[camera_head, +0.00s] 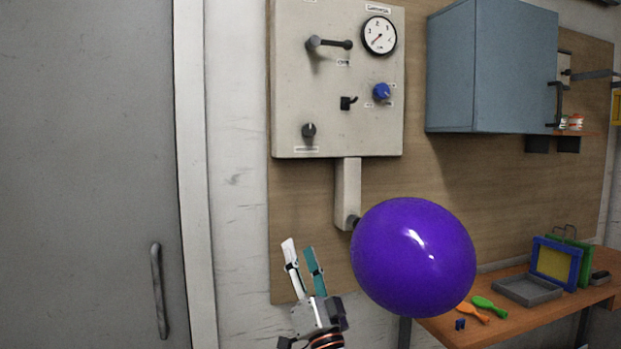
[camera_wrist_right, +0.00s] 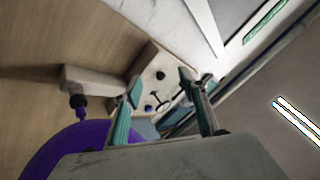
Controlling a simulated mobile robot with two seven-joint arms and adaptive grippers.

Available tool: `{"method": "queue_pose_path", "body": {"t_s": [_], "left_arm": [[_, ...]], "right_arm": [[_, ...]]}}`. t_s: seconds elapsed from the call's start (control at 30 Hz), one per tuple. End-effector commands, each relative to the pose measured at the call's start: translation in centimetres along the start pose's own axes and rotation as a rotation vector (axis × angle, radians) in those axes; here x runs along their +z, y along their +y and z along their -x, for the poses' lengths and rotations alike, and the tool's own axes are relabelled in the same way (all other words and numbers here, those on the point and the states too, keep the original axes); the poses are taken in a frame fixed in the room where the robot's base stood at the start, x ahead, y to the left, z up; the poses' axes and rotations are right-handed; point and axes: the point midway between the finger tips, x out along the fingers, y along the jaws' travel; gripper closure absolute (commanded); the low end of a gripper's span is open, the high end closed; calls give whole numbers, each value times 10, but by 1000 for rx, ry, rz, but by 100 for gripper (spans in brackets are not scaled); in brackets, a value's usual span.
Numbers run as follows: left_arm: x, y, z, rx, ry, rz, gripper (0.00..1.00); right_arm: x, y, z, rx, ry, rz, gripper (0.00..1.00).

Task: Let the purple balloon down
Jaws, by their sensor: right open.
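The purple balloon (camera_head: 412,258) is round and full. It hangs at the nozzle (camera_head: 353,222) below the pale control panel (camera_head: 290,90). My right gripper (camera_head: 299,246) is open and empty, left of the balloon and below the panel, pointing up; it does not appear to touch the balloon. In the right wrist view the balloon (camera_wrist_right: 65,150) is at the lower left, partly hidden by the gripper body, and the panel (camera_wrist_right: 150,80) lies beyond the open fingers (camera_wrist_right: 160,95). The panel carries a gauge (camera_head: 379,35), a lever (camera_head: 330,43), a blue knob (camera_head: 381,91), a black switch (camera_head: 348,103) and a dark knob (camera_head: 308,130).
A blue-grey cabinet (camera_head: 490,70) hangs at the upper right. A wooden bench (camera_head: 500,325) at the lower right holds a grey tray (camera_head: 527,288), blue and green frames (camera_head: 556,262), and orange and green tools. A grey door (camera_head: 85,170) stands at the left.

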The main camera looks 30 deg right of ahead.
Motion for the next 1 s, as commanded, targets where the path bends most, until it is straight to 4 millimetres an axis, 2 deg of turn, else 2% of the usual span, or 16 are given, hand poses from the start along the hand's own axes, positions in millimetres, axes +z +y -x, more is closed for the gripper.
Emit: {"method": "queue_pose_path", "body": {"t_s": [0.03, 0.1, 0.2, 0.3, 0.4, 0.53, 0.6, 0.67, 0.73, 0.8, 1.0], "left_arm": [[-4, -1, 2, 0, 1, 0, 60], [-6, -1, 3, 0, 1, 0, 60], [-9, -1, 5, 0, 2, 0, 60], [-11, -2, 6, 0, 2, 0, 60], [-10, -2, 6, -1, 3, 0, 60], [-10, -2, 6, 0, 2, 0, 60], [-10, -2, 6, 0, 2, 0, 60], [-10, -2, 6, 0, 1, 0, 60], [-10, -2, 6, 0, 1, 0, 60], [-10, -2, 7, 0, 1, 0, 60], [-11, -2, 7, 0, 0, 0, 60]], "right_arm": [[-39, -6, -31, 10, 91, -63, 58], [-83, -9, -61, 30, 190, -148, 58], [-134, -10, -92, 57, 300, -265, 58], [-180, -11, -118, 79, 386, -376, 58], [-201, 16, -138, 184, 456, -541, 58], [-216, 46, -166, 332, 505, -785, 58], [-216, 57, -184, 423, 498, -939, 58], [-210, 59, -201, 502, 467, -1077, 58], [-200, 53, -219, 585, 405, -1226, 58], [-190, 38, -234, 650, 323, -1352, 58], [-171, -7, -257, 750, 116, -1559, 58]]}}
